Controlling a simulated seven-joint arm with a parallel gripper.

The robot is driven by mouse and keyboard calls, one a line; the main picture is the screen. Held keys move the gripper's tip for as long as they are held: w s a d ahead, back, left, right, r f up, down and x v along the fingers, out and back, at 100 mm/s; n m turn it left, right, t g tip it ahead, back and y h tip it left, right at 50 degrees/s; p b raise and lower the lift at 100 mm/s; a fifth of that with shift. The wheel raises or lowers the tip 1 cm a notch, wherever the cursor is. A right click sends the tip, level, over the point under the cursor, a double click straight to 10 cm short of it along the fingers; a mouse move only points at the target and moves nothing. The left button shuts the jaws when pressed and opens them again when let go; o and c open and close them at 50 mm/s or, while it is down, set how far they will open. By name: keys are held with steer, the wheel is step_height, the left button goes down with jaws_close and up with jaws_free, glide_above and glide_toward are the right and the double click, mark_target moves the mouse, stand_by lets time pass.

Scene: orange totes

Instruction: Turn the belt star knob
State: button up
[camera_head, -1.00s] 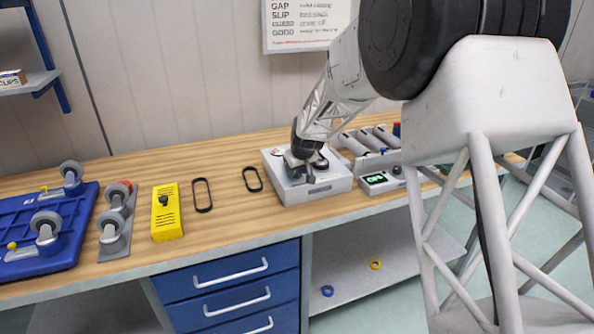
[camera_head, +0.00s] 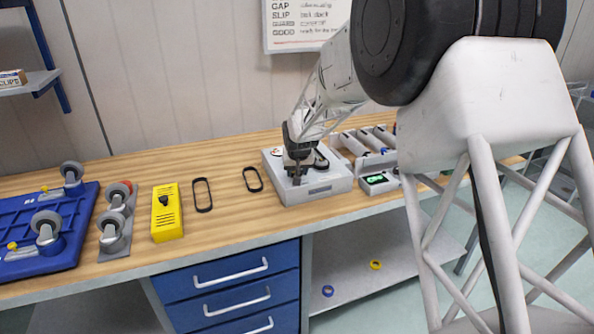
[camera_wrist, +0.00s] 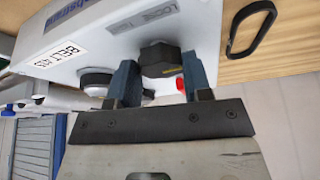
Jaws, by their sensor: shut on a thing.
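The grey belt unit (camera_head: 325,188) sits on the wooden bench, with a dark belt on its top. My gripper (camera_head: 297,176) is over its front left part, pointing down. In the head view my gripper hides the knob.
Two black belt loops (camera_head: 202,195) and a yellow box (camera_head: 166,213) lie left of the unit. Castors (camera_head: 115,225) and a blue board (camera_head: 45,245) are further left.

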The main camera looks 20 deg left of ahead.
steer(key=m, duration=0.2)
steer(key=m+h, duration=0.1)
steer(key=m, duration=0.1)
steer(key=shift+s+a+h, duration=0.1)
steer(key=shift+h, duration=0.2)
steer(key=shift+m+h, duration=0.6)
steer(key=shift+m, duration=1.3)
steer(key=shift+f, duration=0.1)
steer(key=o, duration=0.9)
steer(key=shift+v, duration=3.95)
steer(key=shift+s+a+t, duration=0.1)
steer(key=shift+s+t, duration=0.05)
steer(key=shift+t, duration=0.15)
